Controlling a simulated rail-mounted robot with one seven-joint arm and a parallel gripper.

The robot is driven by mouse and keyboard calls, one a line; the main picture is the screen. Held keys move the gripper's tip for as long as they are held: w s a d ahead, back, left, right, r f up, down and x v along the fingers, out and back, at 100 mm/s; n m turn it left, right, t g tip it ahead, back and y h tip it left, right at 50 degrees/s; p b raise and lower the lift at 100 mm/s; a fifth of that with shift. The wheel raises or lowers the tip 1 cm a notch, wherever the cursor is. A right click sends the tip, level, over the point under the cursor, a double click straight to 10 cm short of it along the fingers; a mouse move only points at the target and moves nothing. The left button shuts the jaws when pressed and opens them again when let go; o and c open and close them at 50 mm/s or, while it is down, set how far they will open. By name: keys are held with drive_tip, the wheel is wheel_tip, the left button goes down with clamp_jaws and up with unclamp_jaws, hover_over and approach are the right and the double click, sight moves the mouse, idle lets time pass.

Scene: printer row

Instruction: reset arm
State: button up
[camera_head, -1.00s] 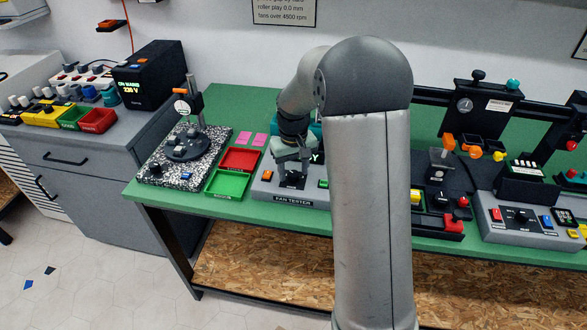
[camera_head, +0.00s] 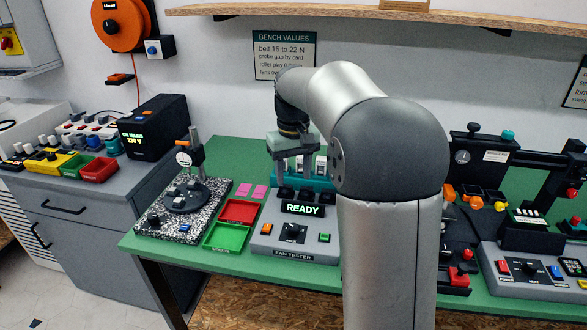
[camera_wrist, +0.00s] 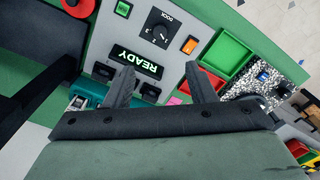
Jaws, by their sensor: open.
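My gripper (camera_head: 294,172) points down above the back of the grey fan tester (camera_head: 268,238), near its teal rear part. In the wrist view my gripper (camera_wrist: 158,80) has its two dark fingers spread apart with nothing held between them. The tester's READY display (camera_wrist: 136,62) and a dial (camera_wrist: 158,27) show beyond the fingertips. In the head view the lit READY display (camera_head: 303,209) is below the gripper. My arm hides the tester's right side and part of the bench behind it.
A red tray (camera_head: 239,210) and a green tray (camera_head: 228,236) sit left of the tester, beside a speckled plate with a dial stand (camera_head: 180,200). A black-framed rig (camera_head: 475,157) and a grey control box (camera_head: 530,272) stand to the right. A shelf (camera_head: 350,12) runs overhead.

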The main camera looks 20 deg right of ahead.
drive_tip(key=shift+r, duration=0.45)
drive_tip(key=s+a+f, duration=0.2)
drive_tip(key=s+f, duration=0.2)
drive_tip(key=s, duration=0.5)
drive_tip(key=s+a+f, duration=0.2)
drive_tip(key=s+f, duration=0.1)
drive_tip(key=s, duration=0.7)
drive_tip(key=s+a+f, duration=0.3)
drive_tip(key=s+f, duration=0.1)
drive_tip(key=s, duration=0.5)
drive_tip(key=shift+s+f+m, duration=0.2)
drive_tip(key=shift+f+m, duration=0.1)
clamp_jaws()
